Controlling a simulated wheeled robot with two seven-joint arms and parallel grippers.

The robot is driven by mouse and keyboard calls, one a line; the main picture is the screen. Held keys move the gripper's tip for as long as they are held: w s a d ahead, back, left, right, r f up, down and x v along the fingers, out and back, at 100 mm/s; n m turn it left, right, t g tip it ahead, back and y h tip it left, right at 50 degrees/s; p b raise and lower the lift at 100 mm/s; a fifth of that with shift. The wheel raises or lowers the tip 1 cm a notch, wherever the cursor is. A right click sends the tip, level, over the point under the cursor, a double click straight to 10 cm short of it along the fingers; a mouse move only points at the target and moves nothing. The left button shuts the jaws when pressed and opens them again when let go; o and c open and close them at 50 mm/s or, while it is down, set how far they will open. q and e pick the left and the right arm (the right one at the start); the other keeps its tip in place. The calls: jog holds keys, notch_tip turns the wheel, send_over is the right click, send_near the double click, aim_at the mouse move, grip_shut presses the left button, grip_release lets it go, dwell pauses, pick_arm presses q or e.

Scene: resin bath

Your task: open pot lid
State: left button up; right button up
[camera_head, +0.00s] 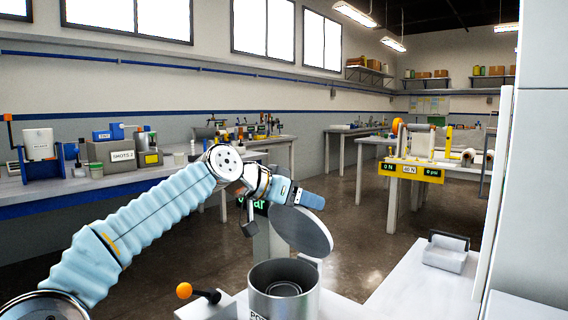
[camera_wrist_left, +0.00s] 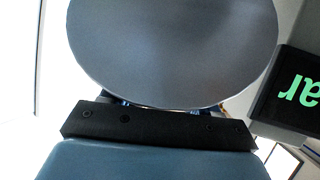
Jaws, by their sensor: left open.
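The pot (camera_head: 284,300) is a grey metal cylinder at the bottom middle of the head view, with its mouth uncovered and a ringed inside showing. Its lid (camera_head: 302,232) is a round grey disc, tilted up steeply above the pot's back rim. The lid also fills the upper middle of the left wrist view (camera_wrist_left: 172,50). My left gripper (camera_head: 312,200) is open at the lid's upper edge; I cannot tell whether it touches. The lid hides the fingertips in the wrist view. My right gripper is not in view.
A lever with an orange knob (camera_head: 184,291) stands left of the pot. A dark display with green letters (camera_wrist_left: 300,90) is close by the lid. A grey block with a black handle (camera_head: 446,254) sits on the white bench at right. Side benches carry equipment.

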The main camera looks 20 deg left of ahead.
pick_arm(q)
jog(key=shift+a+r, duration=0.25)
jog(key=shift+r, duration=0.2)
jog(key=shift+s+a+r+p, duration=0.2)
jog(key=shift+s+r, duration=0.05)
jog(key=shift+r, duration=0.35)
jog(key=shift+s+a+r+p, duration=0.15)
jog(key=shift+s+r+p, duration=0.05)
jog(key=shift+r, duration=0.35)
jog(key=shift+s+a+r+p, duration=0.2)
jog(key=shift+s+r, duration=0.05)
jog(key=shift+r, duration=0.35)
jog(key=s+a+r, duration=0.3)
jog(key=a+r, duration=0.1)
jog(key=r, duration=0.5)
jog(key=shift+s, duration=0.25)
jog(key=shift+a, duration=0.1)
